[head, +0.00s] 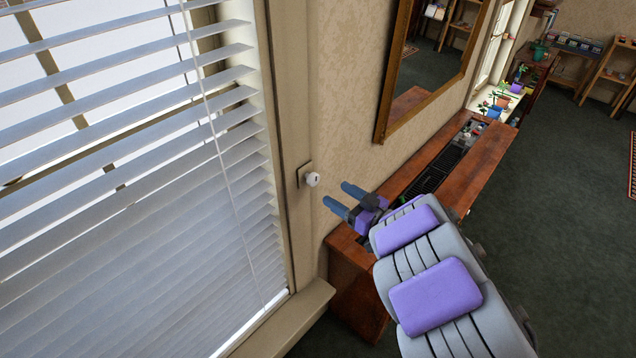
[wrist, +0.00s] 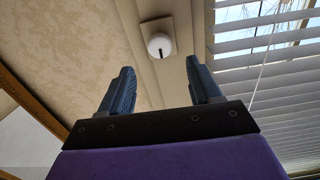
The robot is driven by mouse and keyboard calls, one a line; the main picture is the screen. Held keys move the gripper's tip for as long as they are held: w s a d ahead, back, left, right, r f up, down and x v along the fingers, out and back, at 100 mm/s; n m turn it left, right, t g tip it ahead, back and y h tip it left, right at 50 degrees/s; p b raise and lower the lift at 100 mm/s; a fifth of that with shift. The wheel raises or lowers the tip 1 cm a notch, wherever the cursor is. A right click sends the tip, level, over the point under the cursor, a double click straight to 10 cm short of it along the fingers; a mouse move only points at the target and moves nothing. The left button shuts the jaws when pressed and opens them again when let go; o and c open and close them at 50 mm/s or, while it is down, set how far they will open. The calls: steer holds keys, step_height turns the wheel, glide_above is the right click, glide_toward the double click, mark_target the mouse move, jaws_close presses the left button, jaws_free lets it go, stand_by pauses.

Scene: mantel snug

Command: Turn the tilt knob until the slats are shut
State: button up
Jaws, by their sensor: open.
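The tilt knob (head: 312,179) is a small white round knob on a beige plate on the window's right frame. It also shows in the wrist view (wrist: 160,45), with a dark mark on it, beyond and between my fingertips. The blind's slats (head: 130,180) hang at the left in the head view. Light gaps show between the upper slats, so they are at least partly open there. They also show at the right of the wrist view (wrist: 285,90). My gripper (head: 338,197) has two blue fingers, open and empty, just right of the knob and apart from it.
A wooden cabinet (head: 480,170) stands along the wall below a wood-framed mirror (head: 435,60). The window sill (head: 285,320) juts out below the blind. A pull cord (head: 215,140) hangs in front of the slats. Dark green carpet (head: 560,220) lies clear at the right.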

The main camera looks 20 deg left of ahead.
mark_target(316, 180)
steer(key=b+x, duration=0.1)
steer(key=x, duration=0.7)
steer(key=shift+c, duration=0.3)
steer(key=shift+r, duration=0.1)
steer(key=c, duration=0.9)
